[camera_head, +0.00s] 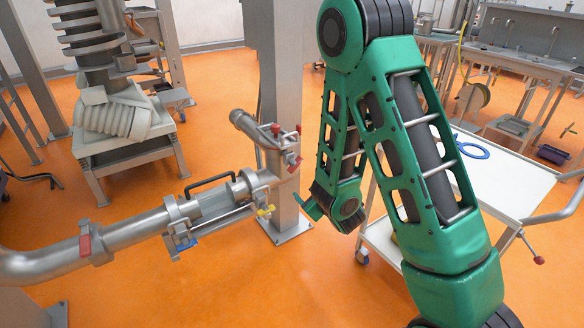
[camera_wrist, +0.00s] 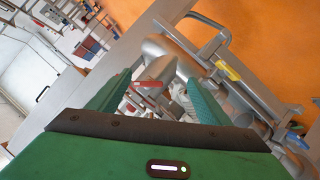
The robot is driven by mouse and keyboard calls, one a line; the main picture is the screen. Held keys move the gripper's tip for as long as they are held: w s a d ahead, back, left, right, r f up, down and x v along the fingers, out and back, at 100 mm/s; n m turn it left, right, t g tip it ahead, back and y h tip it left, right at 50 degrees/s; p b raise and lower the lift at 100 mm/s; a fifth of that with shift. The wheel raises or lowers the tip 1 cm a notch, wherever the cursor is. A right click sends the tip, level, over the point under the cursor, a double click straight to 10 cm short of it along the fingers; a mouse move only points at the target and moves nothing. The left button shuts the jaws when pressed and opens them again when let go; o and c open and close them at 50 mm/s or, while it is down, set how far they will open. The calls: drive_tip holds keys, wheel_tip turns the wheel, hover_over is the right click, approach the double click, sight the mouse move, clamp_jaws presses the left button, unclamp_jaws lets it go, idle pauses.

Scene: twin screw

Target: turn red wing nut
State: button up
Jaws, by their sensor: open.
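Several red parts sit on the steel pipe assembly in the head view: a red wing nut (camera_head: 295,163) on the right side of the upright pipe piece, and small red knobs above it. Another red piece (camera_head: 84,245) is on the clamp at the far left.
A yellow wing nut (camera_head: 265,211) and a blue one (camera_head: 185,244) are on the lower pipe clamps. A grey post (camera_head: 275,75) stands right behind the pipe. Orange floor is open in front.

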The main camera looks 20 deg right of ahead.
drive_tip(key=n+t, duration=0.1)
drive_tip(key=n, duration=0.1)
approach(296, 166)
drive_tip(key=x, duration=1.1)
drive_tip(key=shift+c, duration=0.4)
